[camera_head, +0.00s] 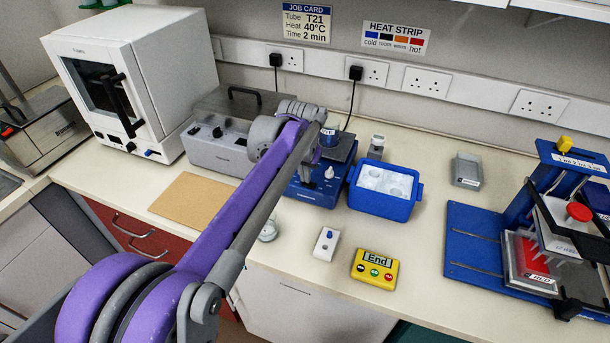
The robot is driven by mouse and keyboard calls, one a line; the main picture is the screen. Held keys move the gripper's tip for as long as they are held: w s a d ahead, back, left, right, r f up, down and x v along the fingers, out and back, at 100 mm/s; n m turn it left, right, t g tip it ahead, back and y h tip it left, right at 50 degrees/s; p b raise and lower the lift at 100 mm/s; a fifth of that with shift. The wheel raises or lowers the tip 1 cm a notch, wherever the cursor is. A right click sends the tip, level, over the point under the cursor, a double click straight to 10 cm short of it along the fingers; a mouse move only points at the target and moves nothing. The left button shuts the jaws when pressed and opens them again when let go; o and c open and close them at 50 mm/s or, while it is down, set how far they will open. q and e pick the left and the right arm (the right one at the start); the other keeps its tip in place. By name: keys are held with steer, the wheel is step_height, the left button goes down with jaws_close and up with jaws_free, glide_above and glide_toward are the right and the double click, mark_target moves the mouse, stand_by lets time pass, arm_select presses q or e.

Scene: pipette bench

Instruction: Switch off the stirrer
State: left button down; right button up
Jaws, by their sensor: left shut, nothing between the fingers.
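The stirrer is a blue box (311,190) with a dark flat top, standing at the middle of the bench. A white knob (329,173) shows on its front face, with small markings around it. A small vessel with a blue band (329,137) appears on its top, partly hidden by my arm. My left arm reaches across from the lower left. My left gripper (316,155) is shut and empty at the stirrer, just up and left of the knob. Its fingertips are small and partly hidden, so I cannot tell whether they touch anything. My right gripper is not in view.
A blue ice tub (382,205) stands close to the stirrer's right. A grey bath (218,140) and white oven (150,70) stand left. A yellow timer (375,270) reading "End" and small white switch box (325,244) lie in front. A blue rack stand (470,235) is at right.

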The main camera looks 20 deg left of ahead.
arm_select(q)
steer(key=shift+f, duration=0.1)
steer(key=shift+a+f, duration=0.1)
steer(key=shift+f, duration=0.15)
stand_by(0.3)
steer(key=shift+d, duration=0.55)
steer(key=shift+d+r, duration=0.1)
steer(key=shift+d, duration=0.25)
steer(key=shift+a, duration=0.1)
